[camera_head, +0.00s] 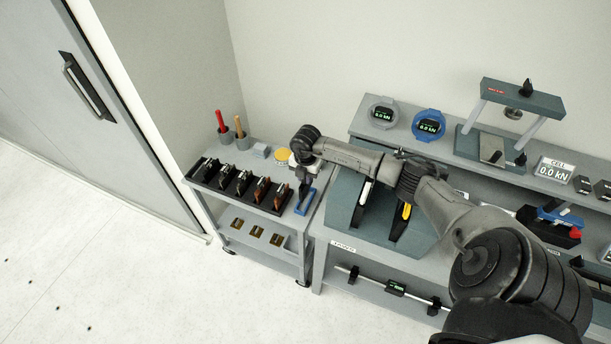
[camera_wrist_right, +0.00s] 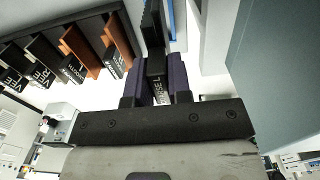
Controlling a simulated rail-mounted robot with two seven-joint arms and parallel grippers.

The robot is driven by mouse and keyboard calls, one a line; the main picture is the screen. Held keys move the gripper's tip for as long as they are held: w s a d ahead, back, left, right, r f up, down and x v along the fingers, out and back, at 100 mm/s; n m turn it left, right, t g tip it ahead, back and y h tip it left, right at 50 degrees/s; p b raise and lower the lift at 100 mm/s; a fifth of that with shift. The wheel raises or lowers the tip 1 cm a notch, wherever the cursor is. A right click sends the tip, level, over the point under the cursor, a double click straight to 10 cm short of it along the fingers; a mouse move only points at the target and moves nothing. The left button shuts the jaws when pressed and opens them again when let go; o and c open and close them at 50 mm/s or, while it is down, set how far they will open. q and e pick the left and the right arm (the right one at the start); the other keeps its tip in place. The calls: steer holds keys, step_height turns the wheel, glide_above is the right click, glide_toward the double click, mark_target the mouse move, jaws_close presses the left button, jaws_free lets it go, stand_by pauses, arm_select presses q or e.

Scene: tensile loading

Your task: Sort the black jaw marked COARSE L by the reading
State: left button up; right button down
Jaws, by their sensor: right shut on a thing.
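My right gripper (camera_head: 304,182) is above the right end of the small side cart. In the wrist view its two fingers (camera_wrist_right: 160,78) are shut on a black jaw (camera_wrist_right: 157,66) with white lettering, only partly readable. The held jaw is upright between the fingers, beside the black rack (camera_wrist_right: 95,22). In the head view the black rack (camera_head: 216,188) holds several jaws, black ones (camera_head: 207,168) at left and brown ones (camera_head: 261,190) at right. A blue holder (camera_head: 303,207) lies right of the rack, just under the gripper. My left gripper is not in view.
The bench at right carries a cell display (camera_head: 553,170) reading 0.0 kN, a grey gauge (camera_head: 382,112), a blue gauge (camera_head: 428,125) and a press frame (camera_head: 520,95). Cups with red and orange handles (camera_head: 239,127) stand behind the rack. Brass pieces (camera_head: 257,231) lie on the cart's lower shelf.

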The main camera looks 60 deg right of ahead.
steer(key=shift+d+r, duration=0.1)
steer(key=shift+r, duration=0.1)
steer(key=shift+w+f+b, duration=0.1)
steer(key=shift+f+b, duration=1)
steer(key=shift+f, duration=0.9)
steer(key=shift+f, duration=0.65)
steer(key=shift+f+b, duration=0.65)
steer(key=shift+f, duration=0.05)
